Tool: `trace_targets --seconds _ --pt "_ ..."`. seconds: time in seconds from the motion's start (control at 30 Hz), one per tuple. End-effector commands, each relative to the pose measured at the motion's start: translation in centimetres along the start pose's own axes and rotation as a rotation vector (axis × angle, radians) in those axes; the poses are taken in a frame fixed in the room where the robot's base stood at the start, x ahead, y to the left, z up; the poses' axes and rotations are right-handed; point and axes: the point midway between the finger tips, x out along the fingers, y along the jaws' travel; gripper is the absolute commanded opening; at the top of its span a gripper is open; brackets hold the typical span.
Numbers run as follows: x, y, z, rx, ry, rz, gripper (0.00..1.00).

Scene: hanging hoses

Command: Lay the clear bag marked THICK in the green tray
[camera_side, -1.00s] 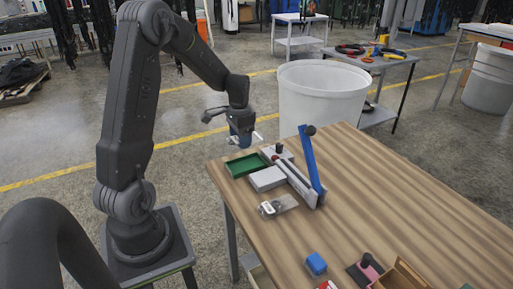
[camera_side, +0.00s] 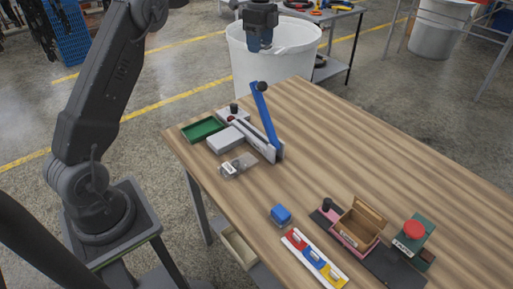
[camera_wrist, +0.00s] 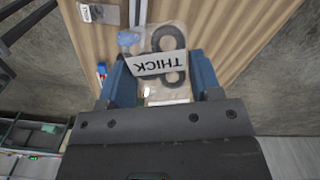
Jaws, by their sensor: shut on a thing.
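The clear bag marked THICK (camera_wrist: 165,40) shows in the wrist view between my gripper's blue fingers, its white label upside down. Dark rings show inside it. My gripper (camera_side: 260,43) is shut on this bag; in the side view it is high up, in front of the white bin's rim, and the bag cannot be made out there. The green tray (camera_side: 204,130) sits at the table's far left edge, below and left of my gripper. Its visible floor looks empty.
Another labelled clear bag (camera_side: 237,165) lies on the table beside a grey block (camera_side: 226,140). A blue lever (camera_side: 264,115) stands upright right of the tray. The white bin (camera_side: 275,60) stands behind the table.

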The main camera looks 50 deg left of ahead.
Motion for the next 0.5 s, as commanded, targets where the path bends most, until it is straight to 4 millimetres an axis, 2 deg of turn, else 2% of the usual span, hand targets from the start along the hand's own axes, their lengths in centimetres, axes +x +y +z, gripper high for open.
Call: trace_targets --seconds 0.33,0.5 --pt "-2.0 -0.6 -4.7 0.167 0.0 -0.002 0.32" --pt "-1.3 0.1 -8.1 0.176 0.0 0.002 0.32"
